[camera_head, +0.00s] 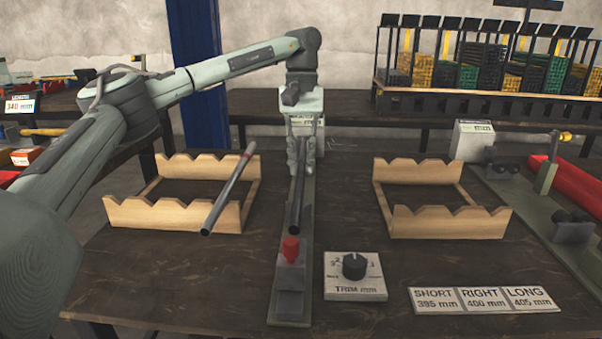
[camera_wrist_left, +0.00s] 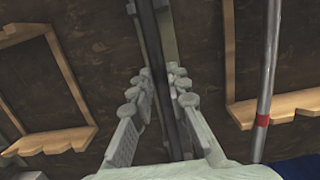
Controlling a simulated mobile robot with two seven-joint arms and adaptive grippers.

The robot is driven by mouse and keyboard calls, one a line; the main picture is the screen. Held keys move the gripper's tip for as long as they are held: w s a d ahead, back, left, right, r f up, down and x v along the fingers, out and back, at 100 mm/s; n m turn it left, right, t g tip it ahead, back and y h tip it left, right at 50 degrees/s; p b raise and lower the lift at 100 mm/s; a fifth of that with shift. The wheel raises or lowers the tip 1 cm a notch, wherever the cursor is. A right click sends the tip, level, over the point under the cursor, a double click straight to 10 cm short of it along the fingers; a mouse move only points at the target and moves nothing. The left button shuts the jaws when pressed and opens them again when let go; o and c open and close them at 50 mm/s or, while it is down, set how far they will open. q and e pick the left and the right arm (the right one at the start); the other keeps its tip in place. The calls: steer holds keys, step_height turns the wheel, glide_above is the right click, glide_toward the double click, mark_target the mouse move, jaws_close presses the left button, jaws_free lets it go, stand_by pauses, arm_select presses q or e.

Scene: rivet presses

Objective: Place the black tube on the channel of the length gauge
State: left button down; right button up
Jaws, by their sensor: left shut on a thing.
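My left gripper (camera_head: 302,168) points down over the length gauge (camera_head: 307,215) in the middle of the table. It is shut on the black tube (camera_head: 296,213), which lies lengthwise in line with the gauge. In the left wrist view the tube (camera_wrist_left: 170,75) runs between the two fingers (camera_wrist_left: 160,90), along the gauge strip. The tube's near end is just behind the red knob (camera_head: 290,249) on the gauge's end block. I cannot tell whether the tube rests in the channel or hovers slightly above it. My right gripper does not show.
A wooden rack (camera_head: 172,212) at left holds a grey tube (camera_head: 229,192). Another wooden rack (camera_head: 450,222) at right is empty. A trim dial (camera_head: 354,276) and a SHORT/RIGHT/LONG plate (camera_head: 484,300) lie in front. A second fixture (camera_head: 571,231) stands far right.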

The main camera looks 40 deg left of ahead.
mark_target(301, 166)
arm_select(q)
step_height(301, 166, down, 3)
steer(key=shift+r, duration=0.2)
steer(key=shift+f, duration=0.1)
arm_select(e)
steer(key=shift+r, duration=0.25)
arm_select(q)
steer(key=c, duration=1.5)
jaws_free()
steer(key=shift+f, duration=0.1)
steer(key=shift+o, duration=0.2)
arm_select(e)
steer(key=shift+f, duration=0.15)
arm_select(q)
steer(key=r, duration=0.5)
steer(key=w+r, duration=0.1)
steer(key=r, duration=0.1)
steer(key=shift+a+r+p, duration=0.15)
steer(key=shift+a+p, duration=0.1)
steer(key=shift+p, duration=0.1)
steer(key=r, duration=0.1)
steer(key=r+p, duration=0.1)
steer(key=r, duration=0.3)
steer(key=shift+w+a, duration=0.25)
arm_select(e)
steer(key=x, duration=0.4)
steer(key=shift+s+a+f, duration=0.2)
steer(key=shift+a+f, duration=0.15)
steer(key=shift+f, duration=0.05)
